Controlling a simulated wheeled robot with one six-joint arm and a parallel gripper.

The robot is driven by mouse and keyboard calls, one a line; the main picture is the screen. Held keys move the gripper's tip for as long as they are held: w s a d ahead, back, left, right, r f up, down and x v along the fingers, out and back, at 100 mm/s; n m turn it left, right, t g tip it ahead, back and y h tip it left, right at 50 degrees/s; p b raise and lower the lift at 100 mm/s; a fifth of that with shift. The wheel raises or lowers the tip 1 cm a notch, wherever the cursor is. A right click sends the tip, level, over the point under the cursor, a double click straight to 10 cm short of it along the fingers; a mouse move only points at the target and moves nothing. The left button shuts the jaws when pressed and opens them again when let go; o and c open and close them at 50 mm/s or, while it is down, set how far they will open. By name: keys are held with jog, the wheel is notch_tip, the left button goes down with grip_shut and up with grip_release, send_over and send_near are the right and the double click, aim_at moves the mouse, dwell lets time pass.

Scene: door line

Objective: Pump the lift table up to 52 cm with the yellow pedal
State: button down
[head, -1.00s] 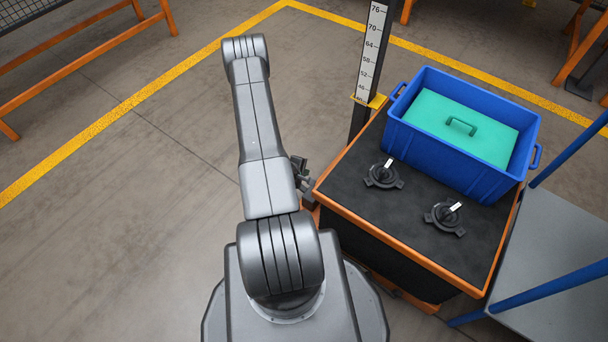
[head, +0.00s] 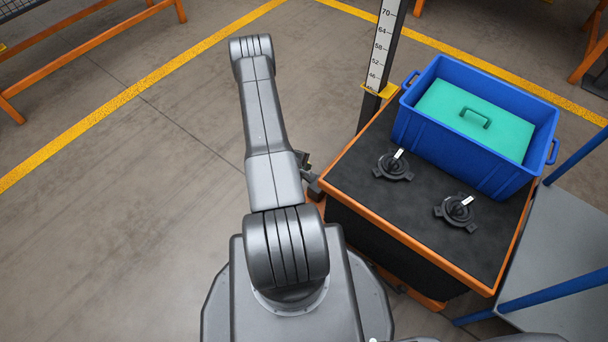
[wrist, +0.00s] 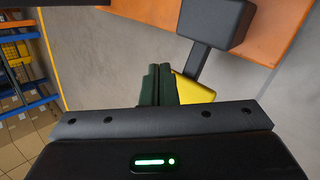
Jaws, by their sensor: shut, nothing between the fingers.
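The lift table (head: 345,197) has a black top and an orange rim and stands right of my arm in the head view. A scale post (head: 386,50) rises at its back left corner. Its yellow pointer (head: 376,91) sits just below the 46 mark. In the wrist view the yellow pedal (wrist: 193,91) lies just right of and beyond my gripper (wrist: 160,88), partly hidden by the fingers. I cannot tell if they touch. My gripper's dark green fingers are shut and empty. My arm hides most of this area in the head view.
A blue crate (head: 445,150) with a green lidded case (head: 500,135) stands on the table, behind two black clamps (head: 393,165). A grey shelf with blue posts (head: 565,240) is close on the right. A dark block on a bar (wrist: 216,22) is beyond the pedal. The left floor is clear.

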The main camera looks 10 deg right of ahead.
jog(key=shift+w+a+f+b, duration=0.2)
jog(key=shift+f+b, duration=0.25)
jog(key=shift+f, duration=0.2)
jog(key=shift+w+a+f+b, duration=0.2)
jog(key=shift+f+b, duration=0.25)
jog(key=shift+f, duration=0.2)
dwell(1.1)
jog(key=shift+w+a+f+b, duration=0.1)
jog(key=shift+f+b, duration=0.25)
jog(key=shift+b, duration=0.15)
jog(key=shift+w+a+f+b, duration=0.15)
jog(key=shift+f+b, duration=0.35)
jog(key=shift+w+a+f+b, duration=0.15)
jog(key=shift+f+b, duration=0.3)
jog(key=shift+f, duration=0.1)
jog(key=shift+w+a+f+b, duration=0.15)
jog(key=shift+f+b, duration=0.35)
dwell(1.3)
jog(key=shift+r, duration=0.2)
jog(key=shift+s+d+r+p, duration=0.15)
jog(key=shift+r+p, duration=0.25)
jog(key=shift+r, duration=0.15)
jog(key=shift+s+d+r+p, duration=0.1)
jog(key=shift+r+p, duration=0.25)
jog(key=shift+r, duration=0.2)
jog(key=shift+s+d+r+p, duration=0.15)
jog(key=shift+r+p, duration=0.25)
jog(key=shift+r, duration=0.15)
jog(key=shift+s+d+r, duration=0.1)
